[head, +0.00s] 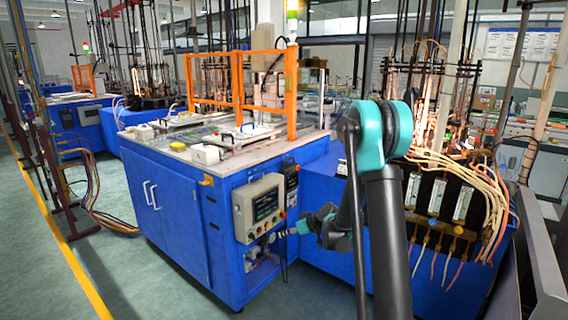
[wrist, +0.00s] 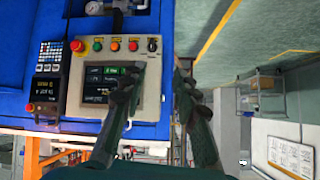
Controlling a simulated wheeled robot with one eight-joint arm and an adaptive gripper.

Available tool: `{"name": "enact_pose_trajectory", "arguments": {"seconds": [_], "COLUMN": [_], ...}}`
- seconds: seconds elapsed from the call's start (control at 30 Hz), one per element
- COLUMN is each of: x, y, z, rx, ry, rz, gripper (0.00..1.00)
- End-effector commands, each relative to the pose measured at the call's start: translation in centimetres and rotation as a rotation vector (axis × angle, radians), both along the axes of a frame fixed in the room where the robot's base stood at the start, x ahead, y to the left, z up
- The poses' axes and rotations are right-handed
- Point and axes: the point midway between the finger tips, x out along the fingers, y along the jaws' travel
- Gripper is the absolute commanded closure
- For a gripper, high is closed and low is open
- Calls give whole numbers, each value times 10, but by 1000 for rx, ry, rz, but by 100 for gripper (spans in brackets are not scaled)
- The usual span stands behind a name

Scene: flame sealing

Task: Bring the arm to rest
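My arm (head: 384,235) rises at the right of the head view, bends at a teal elbow and comes down to the wrist. My gripper (head: 284,233) is small there, in front of the blue cabinet and just right of the grey control panel (head: 259,208). In the wrist view my gripper (wrist: 158,75) has its two dark fingers apart, with nothing between them. The control panel (wrist: 110,82) appears there behind the left finger, with a lit screen and coloured buttons. I cannot tell the exact distance between fingers and panel.
The blue machine cabinet (head: 178,197) carries a worktop with orange guard frames (head: 240,85). A second blue machine with hoses and burners (head: 455,190) stands to the right, close to my arm. Open green floor (head: 125,270) lies at the left, crossed by a yellow line.

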Motion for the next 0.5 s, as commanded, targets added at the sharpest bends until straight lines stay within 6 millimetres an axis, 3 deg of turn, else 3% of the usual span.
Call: {"name": "enact_pose_trajectory", "arguments": {"seconds": [0.2, 0.5], "x": [-63, -159], "y": [-32, -80], "z": [30, 49], "rx": [-61, -147], "ry": [114, 256], "rz": [-99, -268], "gripper": [70, 70]}}
